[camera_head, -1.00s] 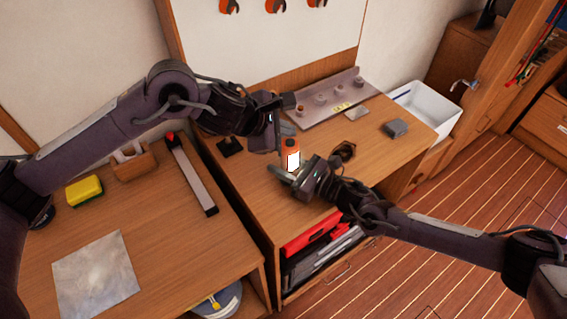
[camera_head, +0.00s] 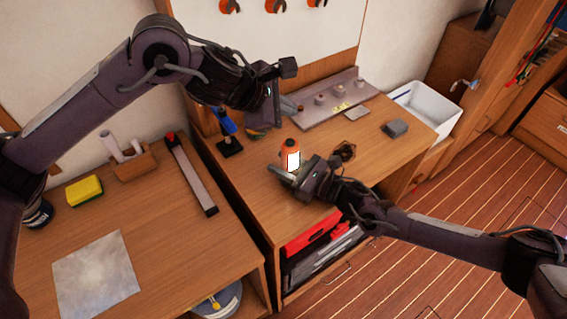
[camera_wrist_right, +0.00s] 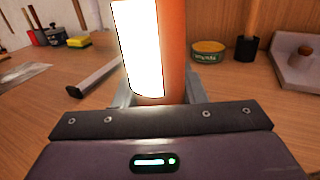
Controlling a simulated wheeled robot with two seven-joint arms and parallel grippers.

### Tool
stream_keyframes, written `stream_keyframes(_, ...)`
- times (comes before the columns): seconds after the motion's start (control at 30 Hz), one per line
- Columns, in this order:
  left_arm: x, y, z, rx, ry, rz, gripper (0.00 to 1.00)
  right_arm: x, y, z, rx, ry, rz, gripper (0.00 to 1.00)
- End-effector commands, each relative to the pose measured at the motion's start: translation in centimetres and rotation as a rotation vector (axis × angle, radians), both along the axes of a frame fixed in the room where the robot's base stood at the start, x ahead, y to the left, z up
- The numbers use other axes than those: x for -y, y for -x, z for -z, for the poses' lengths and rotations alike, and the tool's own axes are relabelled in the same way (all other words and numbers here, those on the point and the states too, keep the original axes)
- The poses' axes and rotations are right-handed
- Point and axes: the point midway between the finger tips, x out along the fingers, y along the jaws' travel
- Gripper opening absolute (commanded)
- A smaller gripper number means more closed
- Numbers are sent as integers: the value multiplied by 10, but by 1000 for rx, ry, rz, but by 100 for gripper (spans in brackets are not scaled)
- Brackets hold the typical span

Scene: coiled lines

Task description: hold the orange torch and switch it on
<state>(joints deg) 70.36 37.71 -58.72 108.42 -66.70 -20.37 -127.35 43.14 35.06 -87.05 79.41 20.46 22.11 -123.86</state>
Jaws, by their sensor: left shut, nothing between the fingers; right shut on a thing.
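The orange torch (camera_head: 291,146) stands upright on the workbench, and its white panel shows bright in both views. In the right wrist view the torch (camera_wrist_right: 174,50) rises between my right fingers, its top out of frame and the panel glaring white. My right gripper (camera_head: 284,174) is shut on the torch's lower part. My left gripper (camera_head: 266,122) is shut and empty. It is above and to the left of the torch, clear of it.
A blue item (camera_head: 224,121) in a black stand is close left of my left gripper. A metal rail with knobs (camera_head: 340,97) lies behind. A grey block (camera_head: 396,129) and white basin (camera_head: 428,106) are right. A yellow tin (camera_wrist_right: 208,50) shows in the wrist view.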

Motion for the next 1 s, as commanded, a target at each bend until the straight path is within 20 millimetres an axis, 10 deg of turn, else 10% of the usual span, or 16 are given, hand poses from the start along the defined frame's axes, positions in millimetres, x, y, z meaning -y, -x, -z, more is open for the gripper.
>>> stream_keyframes(0.27, 0, 0, 0, 0, 0, 0, 0, 0, 0, 0, -1, 1, 0, 8)
stream_keyframes(0.3, 0, 0, 0, 0, 0, 0, 0, 0, 0, 0, -1, 1, 0, 39)
stream_keyframes(0.5, 0, 0, 0, 0, 0, 0, 0, 0, 0, 0, -1, 1, 0, 63)
stream_keyframes(1.0, 0, 0, 0, 0, 0, 0, 0, 27, 15, 1, -2, 3, 3, 63)
